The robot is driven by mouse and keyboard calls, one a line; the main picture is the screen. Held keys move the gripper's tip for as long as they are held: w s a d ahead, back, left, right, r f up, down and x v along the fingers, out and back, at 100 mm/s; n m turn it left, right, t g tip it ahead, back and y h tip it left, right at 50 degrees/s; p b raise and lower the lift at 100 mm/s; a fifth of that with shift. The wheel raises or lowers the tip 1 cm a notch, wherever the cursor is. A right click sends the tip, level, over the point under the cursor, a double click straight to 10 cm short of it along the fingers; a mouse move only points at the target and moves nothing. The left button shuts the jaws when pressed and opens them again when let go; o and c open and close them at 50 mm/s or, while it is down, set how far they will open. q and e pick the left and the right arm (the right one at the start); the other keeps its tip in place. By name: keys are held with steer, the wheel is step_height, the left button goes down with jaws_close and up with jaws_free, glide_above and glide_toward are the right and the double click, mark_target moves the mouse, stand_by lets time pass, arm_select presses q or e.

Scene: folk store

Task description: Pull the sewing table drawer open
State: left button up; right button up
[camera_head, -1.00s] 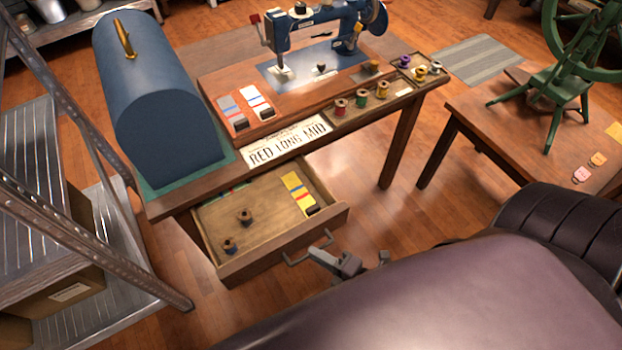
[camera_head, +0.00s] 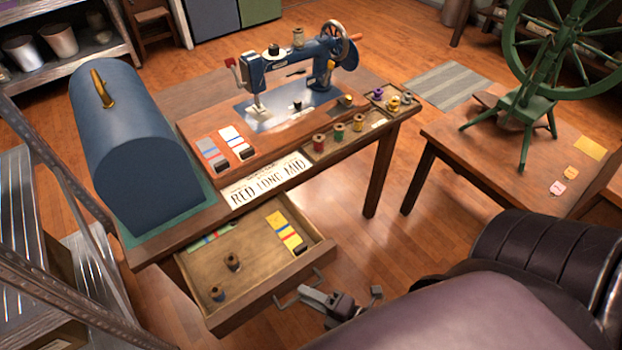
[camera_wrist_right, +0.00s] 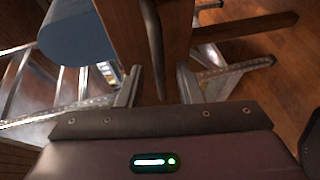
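The sewing table (camera_head: 165,240) has its drawer (camera_head: 262,242) pulled out, with the inside exposed. My right gripper (camera_head: 318,297) is just in front of this handle. In the right wrist view, its two fingers (camera_wrist_right: 158,86) are spread apart. The wooden drawer front and a dark, narrow handle (camera_wrist_right: 152,38) show between and beyond the fingertips, with no visible grip. Contact with the handle cannot be told. My left gripper is in neither view.
Spools (camera_head: 232,261) and colour cards lie in the drawer. A blue sewing machine (camera_head: 300,62), blue domed case (camera_head: 135,135) and sign (camera_head: 265,180) stand on the table. A side table (camera_head: 480,160) holds a green spinning wheel.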

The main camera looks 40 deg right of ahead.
steer(key=v, duration=0.7)
steer(key=shift+s+d, duration=0.2)
steer(key=shift+s, duration=0.1)
steer(key=shift+r, duration=0.1)
